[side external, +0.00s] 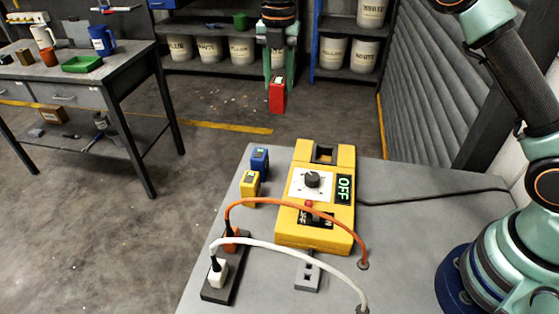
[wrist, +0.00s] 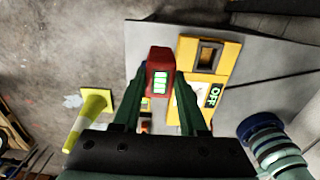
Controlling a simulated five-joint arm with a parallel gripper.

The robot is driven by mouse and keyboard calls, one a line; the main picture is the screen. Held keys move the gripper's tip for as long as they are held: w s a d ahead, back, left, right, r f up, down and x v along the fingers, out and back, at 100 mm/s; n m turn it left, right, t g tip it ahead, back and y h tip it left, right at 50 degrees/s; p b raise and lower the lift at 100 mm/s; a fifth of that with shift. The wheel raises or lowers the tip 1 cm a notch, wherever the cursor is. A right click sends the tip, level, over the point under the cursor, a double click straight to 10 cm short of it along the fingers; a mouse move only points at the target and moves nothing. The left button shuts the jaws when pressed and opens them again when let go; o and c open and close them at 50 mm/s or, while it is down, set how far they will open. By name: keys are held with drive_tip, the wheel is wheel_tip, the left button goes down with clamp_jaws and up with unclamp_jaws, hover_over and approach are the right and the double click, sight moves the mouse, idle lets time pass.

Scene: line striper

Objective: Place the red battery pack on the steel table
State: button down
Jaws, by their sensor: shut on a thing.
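My gripper (side external: 278,78) is shut on the red battery pack (side external: 277,97) and holds it in the air, in the upper middle of the side view. In the wrist view the pack (wrist: 160,57) sits between my two fingertips (wrist: 160,72), its pale green indicator facing the camera. The grey table (side external: 400,215), which looks like the steel table, fills the lower right of the side view and also shows in the wrist view (wrist: 265,75). The pack is apart from this table's surface.
A yellow machine (side external: 325,195) reading OFF stands on the grey table, its top slot (side external: 323,153) empty. Blue (side external: 260,159) and yellow (side external: 250,185) packs stand left of it. Orange (side external: 290,202) and white (side external: 290,247) cables arch across the front. The table's right part is mostly clear.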

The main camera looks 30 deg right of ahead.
wheel_tip(320, 180, down, 15)
drive_tip(key=shift+r, duration=0.15)
idle(0.4)
drive_tip(key=shift+c, duration=2.2)
unclamp_jaws()
